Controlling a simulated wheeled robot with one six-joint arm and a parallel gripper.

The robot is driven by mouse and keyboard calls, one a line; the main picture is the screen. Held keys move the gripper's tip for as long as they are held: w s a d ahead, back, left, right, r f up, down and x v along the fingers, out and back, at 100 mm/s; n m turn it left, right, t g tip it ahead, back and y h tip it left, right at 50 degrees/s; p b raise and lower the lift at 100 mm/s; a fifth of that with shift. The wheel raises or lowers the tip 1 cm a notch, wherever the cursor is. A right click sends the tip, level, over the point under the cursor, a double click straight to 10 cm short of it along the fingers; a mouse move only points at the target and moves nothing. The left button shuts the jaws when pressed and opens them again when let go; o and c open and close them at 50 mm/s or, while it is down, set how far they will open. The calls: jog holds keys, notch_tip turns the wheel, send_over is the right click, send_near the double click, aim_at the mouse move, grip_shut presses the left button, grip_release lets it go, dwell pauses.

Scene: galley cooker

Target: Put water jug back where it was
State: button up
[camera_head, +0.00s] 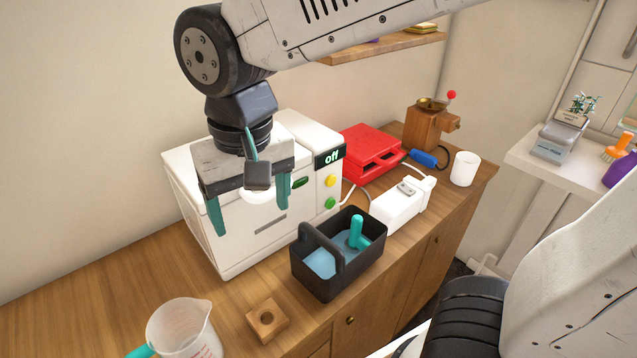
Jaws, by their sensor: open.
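The water jug (185,328) is a clear, pale measuring jug with red marks and a teal handle. It stands upright on the wooden counter at the bottom left, and the frame edge cuts off its base. My gripper (249,204) hangs in front of the white cooker (240,237), up and to the right of the jug and apart from it. Its two teal fingers are spread wide with nothing between them.
A wooden block with a hole (267,319) lies right of the jug. A black caddy (325,284) holds a teal-handled thing. Behind are a white device (400,204), a red appliance (368,150), a white cup (464,169) and a wooden grinder (428,130). The left counter is clear.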

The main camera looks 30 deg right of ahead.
jog(key=s+d, duration=0.4)
jog(key=d, duration=0.4)
jog(key=s+d+m, duration=0.1)
jog(key=s+d, duration=0.4)
jog(key=d, duration=0.4)
jog(key=shift+d+t, duration=0.3)
